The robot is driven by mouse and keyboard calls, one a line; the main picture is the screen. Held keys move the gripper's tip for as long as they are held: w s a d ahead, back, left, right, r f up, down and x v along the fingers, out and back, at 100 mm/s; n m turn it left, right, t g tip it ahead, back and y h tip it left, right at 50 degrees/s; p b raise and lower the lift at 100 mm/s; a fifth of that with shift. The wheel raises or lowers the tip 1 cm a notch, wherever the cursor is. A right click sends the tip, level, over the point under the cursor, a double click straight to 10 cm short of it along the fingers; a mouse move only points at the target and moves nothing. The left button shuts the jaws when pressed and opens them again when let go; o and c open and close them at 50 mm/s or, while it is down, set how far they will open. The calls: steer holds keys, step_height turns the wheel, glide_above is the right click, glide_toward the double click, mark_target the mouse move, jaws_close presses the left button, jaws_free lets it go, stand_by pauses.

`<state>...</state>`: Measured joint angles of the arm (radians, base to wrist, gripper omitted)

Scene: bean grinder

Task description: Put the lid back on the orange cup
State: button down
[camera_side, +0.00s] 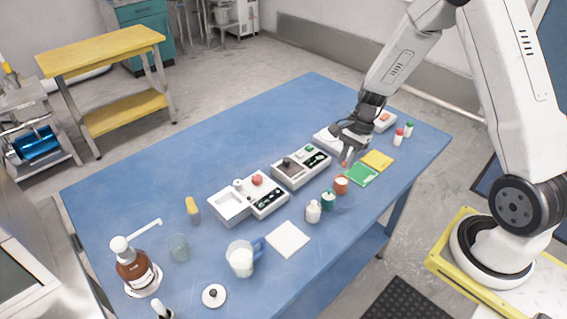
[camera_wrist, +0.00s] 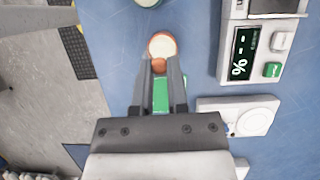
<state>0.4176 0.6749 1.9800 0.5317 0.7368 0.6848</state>
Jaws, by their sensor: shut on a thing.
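The orange cup (camera_side: 341,186) stands on the blue table near its right front edge. In the wrist view the orange cup (camera_wrist: 162,45) shows a pale, cream round top with no lid on it, just beyond my fingertips. My gripper (camera_side: 345,162) is above and slightly behind the cup. In the wrist view my gripper (camera_wrist: 160,68) is shut on a small orange piece, which looks like the lid (camera_wrist: 159,66). The lid is held apart from and above the cup, as the side view suggests. Its sides are partly hidden by the fingers.
A teal jar (camera_side: 328,201) and a white jar (camera_side: 313,212) stand close to the cup. A green square (camera_side: 362,175) and a yellow square (camera_side: 377,160) lie behind it. A grey device with a display (camera_side: 301,167) is to the left. The front right table edge is near.

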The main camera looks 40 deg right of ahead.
steer(key=shift+f, duration=1.8)
steer(key=shift+f, duration=0.2)
stand_by(0.9)
steer(key=shift+c, duration=0.3)
jaws_free()
steer(key=shift+r, duration=0.25)
stand_by(0.3)
steer(key=shift+r, duration=3.25)
